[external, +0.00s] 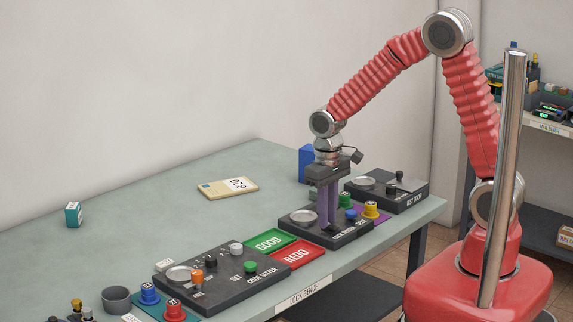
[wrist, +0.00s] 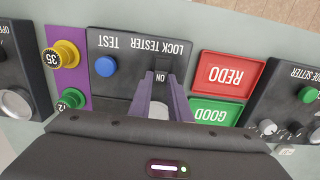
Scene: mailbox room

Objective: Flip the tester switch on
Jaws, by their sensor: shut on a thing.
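The lock tester (external: 310,229) is a dark box near the bench's front edge, with a blue button (wrist: 105,66) and a round metal plate (external: 303,215). My gripper (external: 328,226) points down at it, its purple fingers low over its top. My gripper is shut on the switch. The fingers hide much of the lever, so I cannot tell its exact position.
Green GOOD (external: 269,242) and red REDO (external: 298,254) pads lie left of the tester, with the code setter (external: 222,282) beyond. Right of it, a purple mat (wrist: 75,100) holds yellow (wrist: 66,54) and green (wrist: 71,100) pieces. The bench's back is mostly clear.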

